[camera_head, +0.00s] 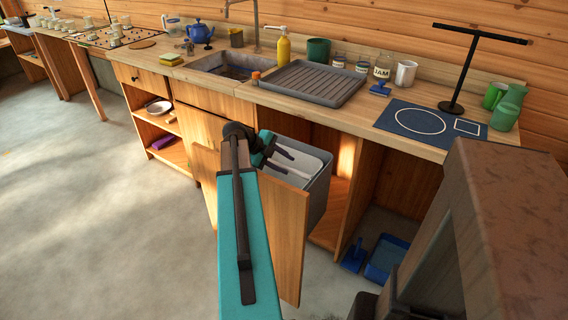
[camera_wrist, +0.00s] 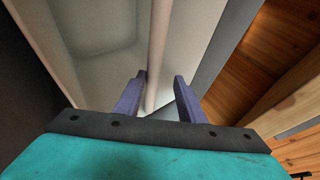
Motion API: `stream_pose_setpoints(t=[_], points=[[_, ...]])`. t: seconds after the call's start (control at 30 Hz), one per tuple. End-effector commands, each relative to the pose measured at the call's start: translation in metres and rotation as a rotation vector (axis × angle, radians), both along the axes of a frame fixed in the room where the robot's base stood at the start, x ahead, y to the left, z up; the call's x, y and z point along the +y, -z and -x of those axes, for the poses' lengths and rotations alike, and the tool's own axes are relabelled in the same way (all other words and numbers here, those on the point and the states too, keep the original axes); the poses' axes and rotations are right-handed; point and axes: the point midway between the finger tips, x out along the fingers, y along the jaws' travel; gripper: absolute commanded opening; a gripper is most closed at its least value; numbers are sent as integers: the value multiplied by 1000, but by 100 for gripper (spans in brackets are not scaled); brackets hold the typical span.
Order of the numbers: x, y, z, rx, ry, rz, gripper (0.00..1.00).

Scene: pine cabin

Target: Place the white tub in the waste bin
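The white tub (camera_head: 312,163) shows inside the mouth of the grey waste bin (camera_head: 319,196), which stands under the counter behind an open door. In the wrist view the tub (camera_wrist: 100,30) shows its hollow inside and a long pale rim. My gripper (camera_head: 300,167) is over the bin's mouth, at the tub. In the wrist view my gripper (camera_wrist: 158,82) has its fingers apart, with the tub's rim running between them and gaps showing beside it. The tub's underside is hidden, so I cannot tell what it rests on.
The open wooden door (camera_head: 283,235) stands in front of the bin. The counter with a grey drainer tray (camera_head: 310,84) overhangs it. A blue dustpan (camera_head: 387,257) lies on the floor to the right. The floor at left is clear.

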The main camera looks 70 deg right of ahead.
Motion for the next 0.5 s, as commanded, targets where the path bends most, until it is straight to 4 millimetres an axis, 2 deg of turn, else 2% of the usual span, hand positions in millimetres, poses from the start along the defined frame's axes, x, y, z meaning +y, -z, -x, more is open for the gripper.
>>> stream_pose_setpoints(t=[0.5], points=[[36,-60,-43,-1,-3,3,35]])
